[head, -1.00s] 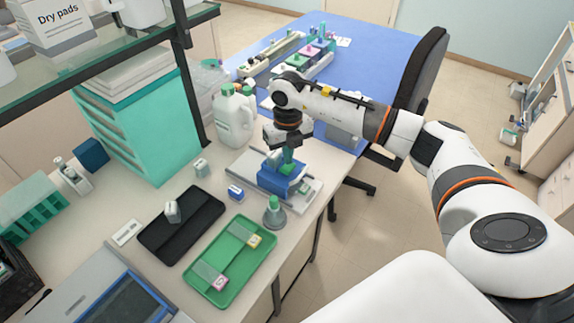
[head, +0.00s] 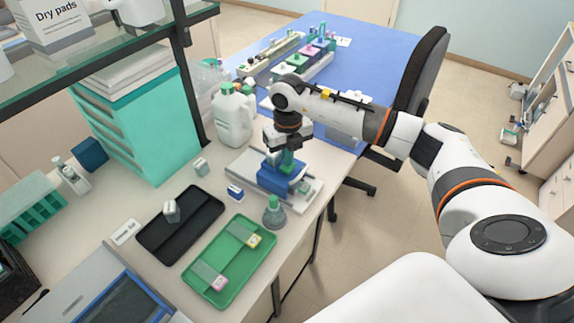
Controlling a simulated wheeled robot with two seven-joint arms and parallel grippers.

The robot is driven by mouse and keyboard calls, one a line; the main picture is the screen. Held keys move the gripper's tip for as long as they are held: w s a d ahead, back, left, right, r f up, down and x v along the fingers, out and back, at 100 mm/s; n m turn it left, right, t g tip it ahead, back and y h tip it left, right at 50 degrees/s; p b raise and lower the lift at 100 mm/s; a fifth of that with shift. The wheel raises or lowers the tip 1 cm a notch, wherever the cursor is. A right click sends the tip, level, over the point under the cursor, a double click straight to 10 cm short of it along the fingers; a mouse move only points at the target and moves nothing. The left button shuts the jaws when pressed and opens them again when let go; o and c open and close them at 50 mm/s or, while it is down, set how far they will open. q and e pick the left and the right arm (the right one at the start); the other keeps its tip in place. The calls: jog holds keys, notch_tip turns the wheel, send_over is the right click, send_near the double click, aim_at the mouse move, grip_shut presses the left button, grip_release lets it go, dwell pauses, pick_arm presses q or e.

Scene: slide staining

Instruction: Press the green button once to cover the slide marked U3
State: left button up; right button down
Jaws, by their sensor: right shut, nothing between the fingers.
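A blue device (head: 274,181) on a pale grey base plate (head: 246,165) stands near the table's right edge. My right gripper (head: 286,165) points down over its top, jaws shut and empty. Green shows around the fingertips; the green button is mostly hidden there, and I cannot tell whether they touch it. A green tray (head: 262,268) in front holds two slides lying flat: one with a pink label (head: 219,283), one with a yellow label (head: 254,240). The labels are too small to read, so I cannot tell which is U3. My left gripper is out of view.
A grey bottle with a green cap (head: 274,215) stands close in front of the device. A small blue-and-white block (head: 235,192), a black tray (head: 156,240) and a white jug (head: 233,120) are to its left. A glass shelf (head: 100,62) hangs at upper left.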

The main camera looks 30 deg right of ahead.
jog(key=shift+f+b, duration=0.45)
jog(key=shift+f, duration=0.25)
jog(key=shift+r, duration=0.1)
jog(key=shift+r+p, duration=2.3)
jog(key=shift+r, duration=1.25)
